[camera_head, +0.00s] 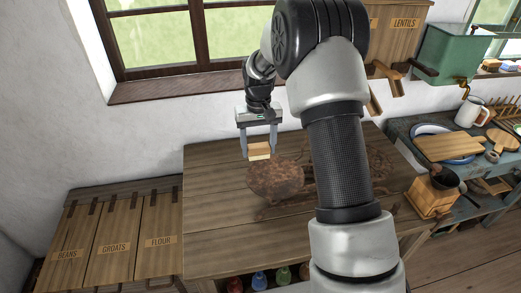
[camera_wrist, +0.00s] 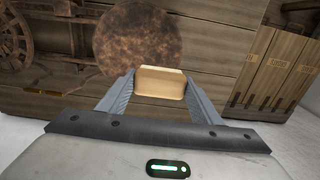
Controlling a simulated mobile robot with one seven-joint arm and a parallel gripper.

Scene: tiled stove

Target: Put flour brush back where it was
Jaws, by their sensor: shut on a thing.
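My gripper (camera_head: 259,154) is shut on a pale wooden block, which I take to be the flour brush (camera_head: 258,148). It is held above the wooden table (camera_head: 215,215), next to a rusty round pan (camera_head: 275,180). In the wrist view the brush (camera_wrist: 161,83) sits between the two grey fingers, with the rusty pan (camera_wrist: 140,38) just beyond it. Any bristles are hidden. How high the brush is above the table is hard to tell.
Bins marked beans, groats and flour (camera_head: 160,235) stand left of the table. My arm hides part of the rusty metal gear (camera_head: 380,165) on the table. A counter at the right holds a cutting board (camera_head: 448,147), white mug (camera_head: 468,112) and wooden grinder (camera_head: 430,198). The table's left part is clear.

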